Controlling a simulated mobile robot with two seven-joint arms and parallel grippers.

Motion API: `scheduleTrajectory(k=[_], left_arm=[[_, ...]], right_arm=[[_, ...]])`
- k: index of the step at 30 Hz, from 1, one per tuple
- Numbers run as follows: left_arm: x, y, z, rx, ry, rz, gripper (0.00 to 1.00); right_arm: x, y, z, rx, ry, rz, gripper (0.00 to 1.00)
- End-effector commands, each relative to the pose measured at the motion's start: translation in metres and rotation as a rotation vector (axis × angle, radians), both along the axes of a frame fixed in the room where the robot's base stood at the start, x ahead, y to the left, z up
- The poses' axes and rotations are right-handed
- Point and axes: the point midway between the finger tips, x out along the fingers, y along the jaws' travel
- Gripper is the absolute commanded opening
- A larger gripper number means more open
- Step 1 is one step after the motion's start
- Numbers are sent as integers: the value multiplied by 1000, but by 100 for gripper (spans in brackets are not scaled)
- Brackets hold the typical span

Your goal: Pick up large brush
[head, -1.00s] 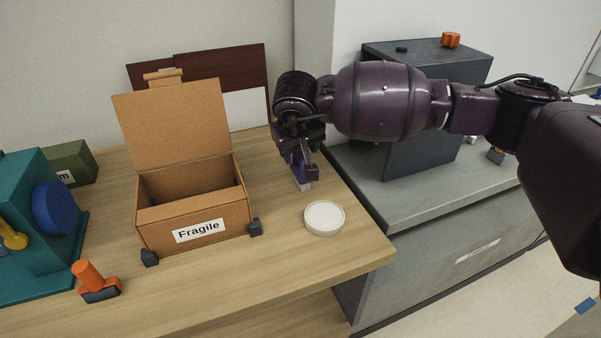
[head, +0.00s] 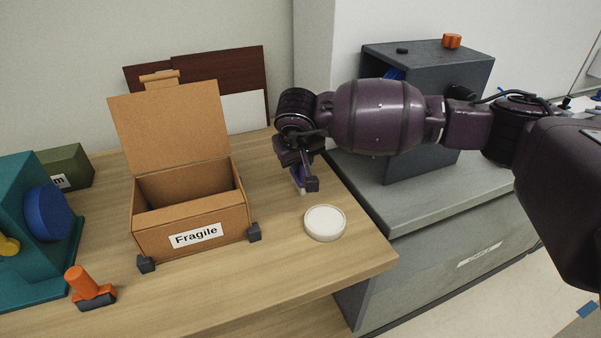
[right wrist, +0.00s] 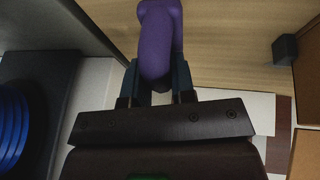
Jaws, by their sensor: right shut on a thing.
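A purple brush (head: 298,177) is at the right side of the wooden counter, behind a round white lid-like disc. My right gripper (head: 309,183) is shut on it. In the right wrist view the thick purple handle (right wrist: 158,45) sits between the two dark fingers of the right gripper (right wrist: 156,88). The lower end of the brush is mostly hidden by the gripper in the head view, so I cannot tell whether it touches the counter. My left gripper is not in view.
An open cardboard box (head: 190,220) marked "Fragile" stands left of the gripper. The white disc (head: 325,223) lies in front. A dark grey cabinet (head: 420,165) stands to the right on a grey counter. An orange-handled tool (head: 90,288) is at front left.

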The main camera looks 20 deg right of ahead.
Motion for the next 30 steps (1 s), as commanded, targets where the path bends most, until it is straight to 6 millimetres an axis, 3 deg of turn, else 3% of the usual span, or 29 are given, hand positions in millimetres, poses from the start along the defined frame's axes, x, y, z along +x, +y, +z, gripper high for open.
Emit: scheduleTrajectory(k=[8,14,24,30], left_arm=[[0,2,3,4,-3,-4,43],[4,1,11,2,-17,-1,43],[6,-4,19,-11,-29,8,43],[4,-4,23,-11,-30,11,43]], right_arm=[[1,0,15,-1,-5,-1,0],[1,0,57,0,-9,0,0],[0,0,144,1,-8,-2,0],[0,0,179,0,-5,0,0]])
